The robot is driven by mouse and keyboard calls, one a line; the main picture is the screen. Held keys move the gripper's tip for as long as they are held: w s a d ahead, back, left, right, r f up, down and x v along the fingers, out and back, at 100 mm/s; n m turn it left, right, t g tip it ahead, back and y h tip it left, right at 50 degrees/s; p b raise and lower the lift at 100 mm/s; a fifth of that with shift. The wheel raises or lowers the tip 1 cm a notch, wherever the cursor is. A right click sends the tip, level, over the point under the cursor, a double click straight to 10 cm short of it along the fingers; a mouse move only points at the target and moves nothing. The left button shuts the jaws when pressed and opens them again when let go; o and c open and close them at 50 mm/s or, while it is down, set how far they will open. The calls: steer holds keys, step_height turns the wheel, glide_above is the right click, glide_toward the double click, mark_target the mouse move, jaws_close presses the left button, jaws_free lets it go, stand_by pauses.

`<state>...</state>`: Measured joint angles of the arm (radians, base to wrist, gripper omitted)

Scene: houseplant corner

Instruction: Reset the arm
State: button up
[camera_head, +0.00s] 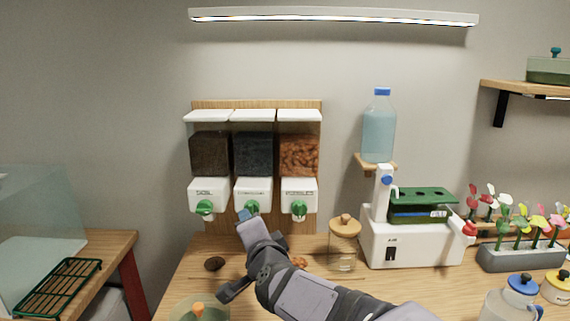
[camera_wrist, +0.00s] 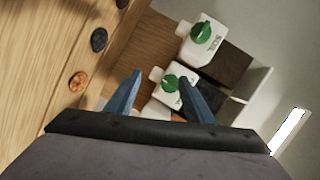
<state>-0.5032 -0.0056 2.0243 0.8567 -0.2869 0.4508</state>
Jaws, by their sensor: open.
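My gripper (camera_wrist: 160,76) is open with nothing between its blue fingers. In the head view, one blue fingertip (camera_head: 243,215) shows in front of the middle dispenser. My arm reaches up from the bottom right over the wooden counter (camera_head: 190,285). In the wrist view, the fingers point toward a white dispenser outlet with a green knob (camera_wrist: 171,82). Whether they touch it I cannot tell. A second outlet with a green knob (camera_wrist: 203,33), labelled SOIL, is above it.
Dark soil (camera_head: 214,263) and orange pebbles (camera_head: 299,262) lie on the counter below the dispensers. A lidded glass jar (camera_head: 343,250), a white machine (camera_head: 412,243) and a flower planter (camera_head: 520,257) stand to the right. A glass bowl (camera_head: 200,309) is at the front.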

steer(key=s+d+f+n+g+h+p, duration=0.1)
steer(key=s+d+f+n+g+p, duration=0.2)
steer(key=s+d+p, duration=0.1)
steer(key=s+d+f+n+g+h+p, duration=0.1)
steer(key=s+d+f+n+g+p, duration=0.2)
steer(key=s+d, duration=0.4)
steer(key=s+d+f+n+g+p, duration=0.3)
steer(key=s+d+f+g+p, duration=0.1)
steer(key=s, duration=0.4)
steer(key=shift+d+f+g+h+p, duration=0.15)
steer(key=shift+d+g+h+p, duration=0.4)
steer(key=shift+p, duration=0.55)
steer(key=s+d+n+g+h+p, duration=0.1)
steer(key=s+d+g+p, duration=0.2)
steer(key=s+d, duration=0.3)
steer(key=s, duration=0.4)
steer(key=shift+s+f+n, duration=0.3)
steer(key=shift+f+n, duration=0.1)
steer(key=shift+d+g, duration=0.1)
steer(key=shift+g, duration=0.15)
